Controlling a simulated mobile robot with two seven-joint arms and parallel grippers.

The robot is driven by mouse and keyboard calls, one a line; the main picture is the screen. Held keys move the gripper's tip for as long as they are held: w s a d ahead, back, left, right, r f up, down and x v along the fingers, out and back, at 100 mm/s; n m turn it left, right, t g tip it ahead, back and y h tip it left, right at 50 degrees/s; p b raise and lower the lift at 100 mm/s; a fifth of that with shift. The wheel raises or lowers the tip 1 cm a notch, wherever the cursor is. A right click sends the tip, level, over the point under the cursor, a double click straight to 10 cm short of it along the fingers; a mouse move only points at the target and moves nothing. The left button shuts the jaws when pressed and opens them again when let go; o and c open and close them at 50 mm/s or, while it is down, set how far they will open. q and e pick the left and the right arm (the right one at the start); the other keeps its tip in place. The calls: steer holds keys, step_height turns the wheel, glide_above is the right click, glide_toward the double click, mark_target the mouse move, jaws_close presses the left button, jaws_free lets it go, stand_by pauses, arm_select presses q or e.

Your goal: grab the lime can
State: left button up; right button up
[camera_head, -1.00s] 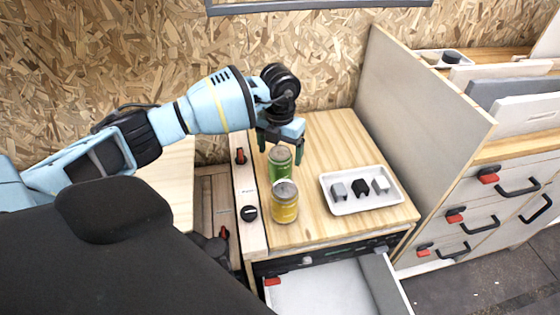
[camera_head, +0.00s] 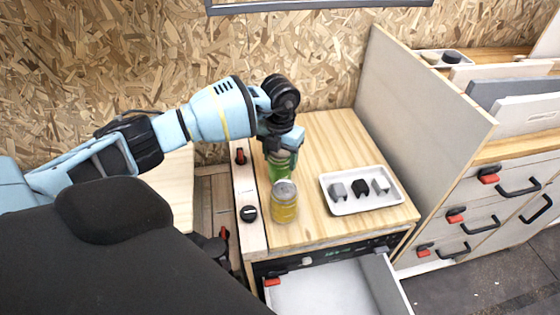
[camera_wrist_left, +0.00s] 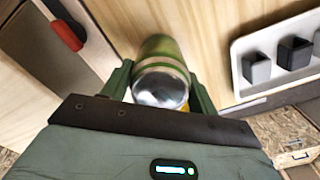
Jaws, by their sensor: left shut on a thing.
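The lime can (camera_head: 279,166) stands upright on the wooden counter, behind the yellow can (camera_head: 284,203), which hides its lower part. My left gripper (camera_head: 279,152) comes down over the lime can from above and is shut on it. In the left wrist view, the lime can (camera_wrist_left: 161,65) sits between the two green fingers, its silver end towards the camera. A bit of yellow shows beside it there. My right gripper is not in view.
A white tray (camera_head: 349,207) with small dark and grey blocks lies to the right of the cans. A tall panel (camera_head: 420,110) bounds the counter's right side. An open drawer (camera_head: 320,290) sticks out below the front edge. A black knob (camera_head: 249,213) is on the left strip.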

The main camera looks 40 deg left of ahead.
arm_select(q)
steer(key=shift+r, duration=0.15)
steer(key=shift+w+r, duration=0.1)
steer(key=shift+r, duration=0.45)
step_height(320, 180, up, 2)
steer(key=shift+r, duration=0.15)
steer(key=s+d+r, duration=0.1)
steer(key=s+d, duration=0.1)
steer(key=d, duration=1.4)
steer(key=shift+r+b, duration=0.2)
steer(key=shift+b, duration=0.1)
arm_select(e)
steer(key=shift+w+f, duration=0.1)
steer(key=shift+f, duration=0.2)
